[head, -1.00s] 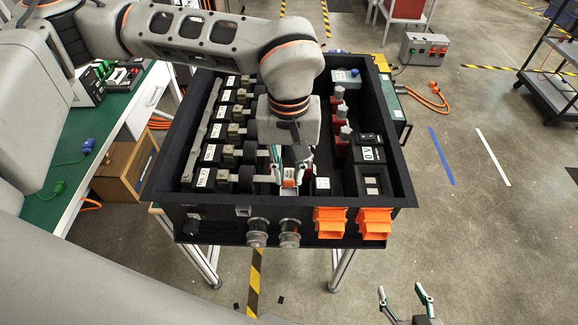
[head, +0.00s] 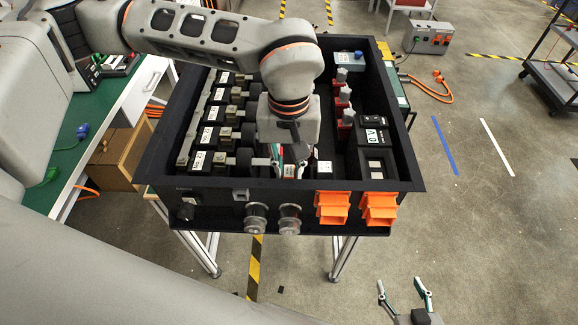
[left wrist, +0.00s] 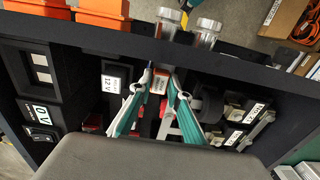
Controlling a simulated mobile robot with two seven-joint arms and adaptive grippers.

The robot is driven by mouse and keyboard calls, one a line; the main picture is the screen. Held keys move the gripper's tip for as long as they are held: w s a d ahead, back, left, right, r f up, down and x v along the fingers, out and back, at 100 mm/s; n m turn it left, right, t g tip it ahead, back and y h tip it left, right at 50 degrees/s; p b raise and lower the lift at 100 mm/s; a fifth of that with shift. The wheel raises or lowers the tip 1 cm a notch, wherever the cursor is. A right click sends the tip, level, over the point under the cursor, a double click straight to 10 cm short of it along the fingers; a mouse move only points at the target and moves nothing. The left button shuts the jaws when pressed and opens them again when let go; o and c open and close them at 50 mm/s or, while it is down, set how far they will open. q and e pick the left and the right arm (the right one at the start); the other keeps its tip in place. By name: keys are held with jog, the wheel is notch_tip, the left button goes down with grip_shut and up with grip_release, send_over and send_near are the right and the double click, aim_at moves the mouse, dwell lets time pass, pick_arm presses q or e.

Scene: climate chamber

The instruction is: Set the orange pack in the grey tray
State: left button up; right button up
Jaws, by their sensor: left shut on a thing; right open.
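My left gripper (head: 290,167) is inside the big black box, near its front wall. It is shut on a small block with a white label and orange-red edges (head: 289,172), apparently the orange pack. In the left wrist view the pack (left wrist: 159,83) sits between the two green-and-white fingertips (left wrist: 160,79), close to the box wall. Whether it touches the box floor cannot be told. My right gripper (head: 401,287) is open and empty over the floor at the lower right. I cannot make out a grey tray in these views.
The black box (head: 410,179) has high walls. Several black labelled units (head: 207,137) line its left side; red parts (head: 344,115) stand at right. A 12 V block (left wrist: 112,78) is close beside the fingers. Orange sockets (head: 333,205) and round glass-like fittings (head: 289,219) project from the front.

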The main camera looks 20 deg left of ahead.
pick_arm(q)
jog(key=o, duration=0.9)
notch_tip(320, 180, up, 12)
jog(key=shift+s, duration=0.1)
dwell(0.5)
